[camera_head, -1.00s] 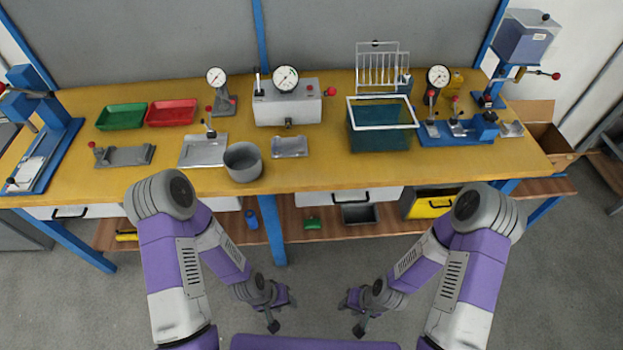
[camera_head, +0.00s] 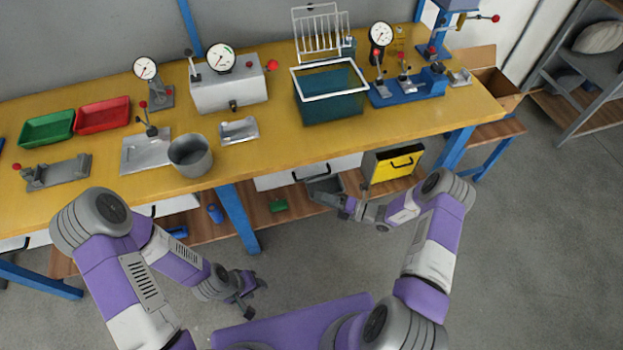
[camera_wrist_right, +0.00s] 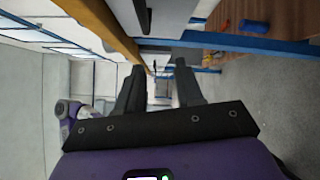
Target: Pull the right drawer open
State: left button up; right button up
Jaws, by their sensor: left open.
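The right drawer (camera_head: 300,174) is a white front with a dark bar handle (camera_head: 311,171), under the yellow-topped workbench (camera_head: 330,148). It looks shut. My right gripper (camera_head: 345,208) is below and slightly right of the handle in the head view, apart from it. In the right wrist view its two fingers (camera_wrist_right: 158,85) are spread with nothing between them. A pale drawer front (camera_wrist_right: 172,18) and a dark handle (camera_wrist_right: 143,16) show beyond the fingertips. My left gripper (camera_head: 250,290) is open and empty, low over the floor, away from the bench.
A blue bench leg (camera_head: 237,215) stands left of the drawer. The floor in front is clear.

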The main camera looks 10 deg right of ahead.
aim_at(312, 177)
jog(key=w+m+t, duration=0.1)
jog(key=w, duration=0.1)
jog(key=w+a+r+m+t, duration=0.1)
jog(key=w, duration=0.2)
jog(key=w+a+r+t+b, duration=0.1)
jog(key=w, duration=0.1)
jog(key=shift+w+r+m, duration=0.15)
jog(key=shift+r+m, duration=0.05)
jog(key=shift+m, duration=0.2)
jog(key=shift+c, duration=0.4)
grip_shut()
